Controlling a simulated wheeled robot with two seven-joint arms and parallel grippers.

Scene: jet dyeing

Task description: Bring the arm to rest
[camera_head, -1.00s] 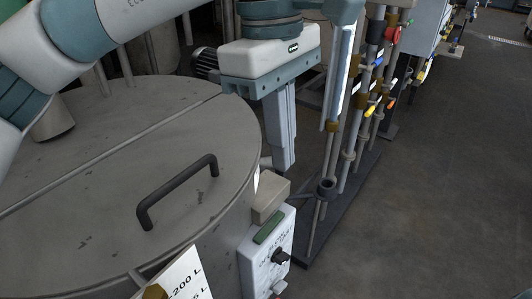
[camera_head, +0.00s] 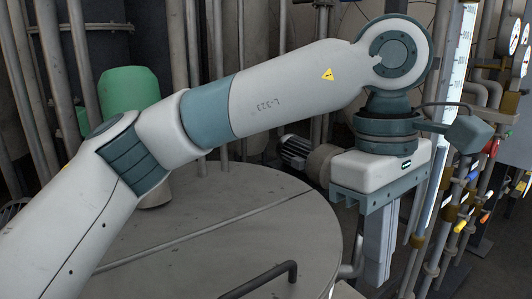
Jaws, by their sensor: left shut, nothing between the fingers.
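My left arm comes in from the left, crosses above the grey round vessel lid (camera_head: 215,225) and bends down at the right. My left gripper (camera_head: 376,283) hangs at its end, pointing down, with its long fingers together and nothing held. It is beside the lid's right edge, apart from the black bar handle (camera_head: 262,281) on the lid. The lower tips of the fingers are close to the bottom of the picture. My right gripper is not in this view.
A rack of pipes with coloured valve handles (camera_head: 461,226) stands close to the right of my left gripper. A tall sight tube with a scale (camera_head: 455,80) and round gauges (camera_head: 513,35) are behind it. A motor (camera_head: 293,150), a green cylinder (camera_head: 127,88) and several vertical pipes stand at the back.

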